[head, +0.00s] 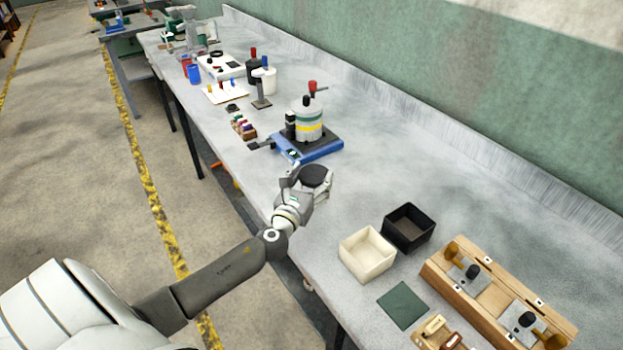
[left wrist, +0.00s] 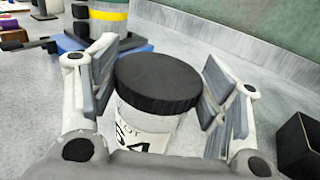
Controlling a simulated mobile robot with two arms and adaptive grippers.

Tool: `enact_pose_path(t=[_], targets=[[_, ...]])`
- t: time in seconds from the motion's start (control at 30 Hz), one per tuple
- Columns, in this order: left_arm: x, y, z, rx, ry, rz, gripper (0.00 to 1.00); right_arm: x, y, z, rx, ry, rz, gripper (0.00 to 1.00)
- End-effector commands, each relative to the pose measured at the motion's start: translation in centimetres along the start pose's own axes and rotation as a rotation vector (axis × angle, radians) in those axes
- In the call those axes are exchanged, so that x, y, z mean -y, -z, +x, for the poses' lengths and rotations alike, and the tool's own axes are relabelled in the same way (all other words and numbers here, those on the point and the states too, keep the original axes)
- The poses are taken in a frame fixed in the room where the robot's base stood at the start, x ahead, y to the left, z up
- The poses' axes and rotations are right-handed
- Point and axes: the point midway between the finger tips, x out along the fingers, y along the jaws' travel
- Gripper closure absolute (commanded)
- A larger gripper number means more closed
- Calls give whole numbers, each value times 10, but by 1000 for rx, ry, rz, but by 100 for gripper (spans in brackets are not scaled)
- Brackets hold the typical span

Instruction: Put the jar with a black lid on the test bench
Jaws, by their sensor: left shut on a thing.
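The jar with a black lid (left wrist: 157,82) is between the fingers of my left gripper (left wrist: 157,105) in the left wrist view. It has a pale body and a white label with dark print. In the head view its black lid (head: 316,176) shows at my left gripper (head: 311,188), near the front edge of the test bench (head: 365,195). The jar looks upright. Its base is hidden, so I cannot tell whether it touches the bench. My right gripper is not in view.
A blue-based device (head: 318,150) with a striped canister stands just behind the jar. A cream box (head: 367,254), a black box (head: 408,228) and a wooden fixture (head: 490,295) are to the right. Bare bench lies between the device and the boxes.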

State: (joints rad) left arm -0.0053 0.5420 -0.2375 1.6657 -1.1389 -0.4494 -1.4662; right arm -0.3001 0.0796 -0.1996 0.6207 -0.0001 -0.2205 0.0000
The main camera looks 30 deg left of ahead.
Motion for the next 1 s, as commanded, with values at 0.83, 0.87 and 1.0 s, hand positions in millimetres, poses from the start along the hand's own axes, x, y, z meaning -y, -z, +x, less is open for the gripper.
enact_pose_path(t=[0.83,0.87,1.0], targets=[[0,-1,0,1,0,1,9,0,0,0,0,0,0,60],[0,-3,0,1,0,1,9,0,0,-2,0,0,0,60],[0,1,-16,-2,1,2,9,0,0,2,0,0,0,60]])
